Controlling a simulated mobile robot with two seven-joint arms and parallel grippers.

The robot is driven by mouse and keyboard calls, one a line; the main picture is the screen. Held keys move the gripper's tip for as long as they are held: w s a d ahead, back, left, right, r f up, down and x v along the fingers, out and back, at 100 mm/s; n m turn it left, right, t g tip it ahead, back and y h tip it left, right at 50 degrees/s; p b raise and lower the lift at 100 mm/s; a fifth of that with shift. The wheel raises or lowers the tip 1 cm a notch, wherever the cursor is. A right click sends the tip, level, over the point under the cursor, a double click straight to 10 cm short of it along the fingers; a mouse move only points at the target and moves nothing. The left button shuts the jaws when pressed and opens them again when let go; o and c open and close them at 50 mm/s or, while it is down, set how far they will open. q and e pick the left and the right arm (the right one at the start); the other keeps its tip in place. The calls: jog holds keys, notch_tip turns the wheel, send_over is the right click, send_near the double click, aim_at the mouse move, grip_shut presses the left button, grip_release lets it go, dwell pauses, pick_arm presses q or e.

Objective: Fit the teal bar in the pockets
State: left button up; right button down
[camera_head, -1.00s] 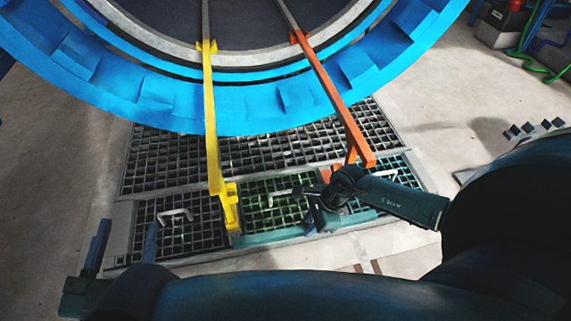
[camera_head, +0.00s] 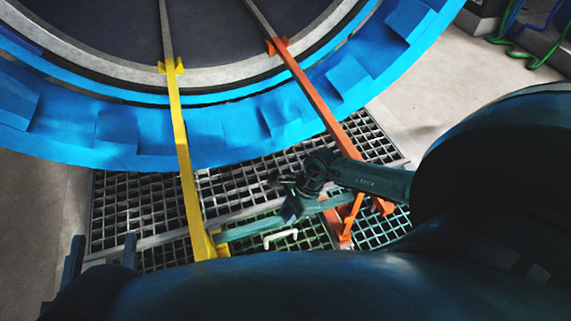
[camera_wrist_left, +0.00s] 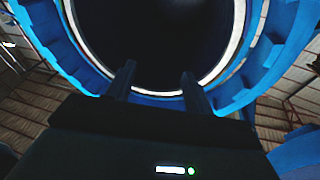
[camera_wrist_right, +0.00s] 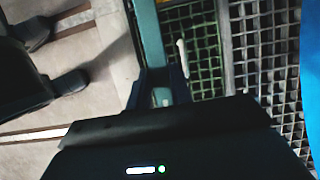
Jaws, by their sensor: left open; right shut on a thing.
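The teal bar (camera_head: 250,229) runs crosswise above the floor grating in the head view. Its left end is close beside the lower end of the yellow rail (camera_head: 190,190); I cannot tell whether they touch. Its right part passes behind my gripper towards the orange rail (camera_head: 320,105). The yellow pocket (camera_head: 221,246) and the orange pocket (camera_head: 346,230) are at the rails' lower ends, partly hidden. My right gripper (camera_head: 294,208) is shut on the bar, which also shows in the right wrist view (camera_wrist_right: 150,35). My left gripper (camera_head: 103,255) is open and empty, at lower left, away from the bar.
The large blue ring (camera_head: 230,135) of the autoclave fills the top. The grating (camera_head: 130,205) has a pale handle (camera_head: 281,236) below the bar. My dark arm links cover the bottom and right. Green and blue hoses (camera_head: 520,50) lie at upper right.

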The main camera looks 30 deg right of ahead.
dwell(0.3)
jog(key=shift+f+b, duration=0.5)
jog(key=shift+b, duration=0.05)
notch_tip(320, 180, down, 3)
jog(key=b, duration=0.2)
jog(key=shift+b, duration=0.35)
pick_arm(q)
jog(key=shift+w+d+r+t+h+b, duration=0.2)
jog(key=shift+d+r+t+h+b, duration=0.2)
jog(key=shift+r+h+b, duration=0.35)
pick_arm(e)
jog(key=shift+f, duration=0.8)
pick_arm(q)
jog(key=shift+f, duration=0.3)
jog(key=shift+f+b, duration=0.8)
jog(key=shift+f, duration=0.1)
pick_arm(e)
jog(key=shift+f, duration=1.05)
jog(key=shift+f, duration=0.1)
